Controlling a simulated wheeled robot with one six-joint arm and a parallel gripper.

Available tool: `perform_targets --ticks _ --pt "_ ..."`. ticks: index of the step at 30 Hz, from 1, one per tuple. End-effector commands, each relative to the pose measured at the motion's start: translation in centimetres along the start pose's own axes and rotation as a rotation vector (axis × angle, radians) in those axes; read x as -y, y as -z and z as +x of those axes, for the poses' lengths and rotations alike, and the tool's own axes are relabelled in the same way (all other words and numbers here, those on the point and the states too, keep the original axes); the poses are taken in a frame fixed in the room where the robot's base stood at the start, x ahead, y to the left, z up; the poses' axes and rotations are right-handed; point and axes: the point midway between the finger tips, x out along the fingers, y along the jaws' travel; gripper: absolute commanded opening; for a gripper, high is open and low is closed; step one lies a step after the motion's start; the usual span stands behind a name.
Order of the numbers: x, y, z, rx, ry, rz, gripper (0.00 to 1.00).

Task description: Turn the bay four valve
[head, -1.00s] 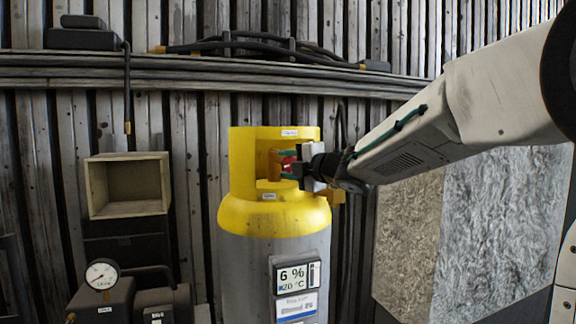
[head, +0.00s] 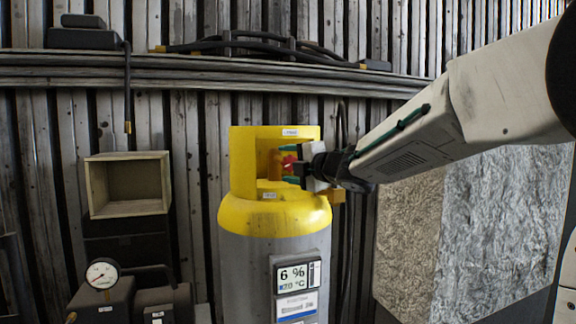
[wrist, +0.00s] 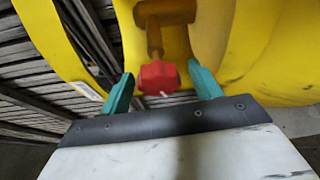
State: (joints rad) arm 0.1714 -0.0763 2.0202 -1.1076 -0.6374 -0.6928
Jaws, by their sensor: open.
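The valve is a red knob (wrist: 158,77) on a brass stem (wrist: 155,35) inside the yellow collar (head: 240,165) of a grey gas cylinder (head: 245,270). In the head view the red knob (head: 289,162) shows in the collar's opening. My gripper (wrist: 162,88) is open, with one green finger on each side of the knob in the wrist view. Gaps show between the knob and both fingers. In the head view my gripper (head: 288,164) reaches into the collar from the right. No bay number can be read on the cylinder.
A display (head: 296,276) reading 6 % is on the cylinder's front. An open wooden box (head: 127,211) and a gauge (head: 102,273) stand to the left. Pipes (head: 190,70) run along the slatted wall behind. The collar walls closely surround the valve.

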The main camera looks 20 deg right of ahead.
Motion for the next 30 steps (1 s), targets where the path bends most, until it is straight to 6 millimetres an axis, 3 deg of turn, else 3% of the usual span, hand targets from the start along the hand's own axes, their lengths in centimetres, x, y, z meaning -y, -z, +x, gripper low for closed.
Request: perform_targets --ticks 13,30 --pt "0.0 0.0 -6.7 0.002 0.0 -0.001 0.63" --pt "0.0 0.0 -7.5 0.0 0.001 0.0 0.63"
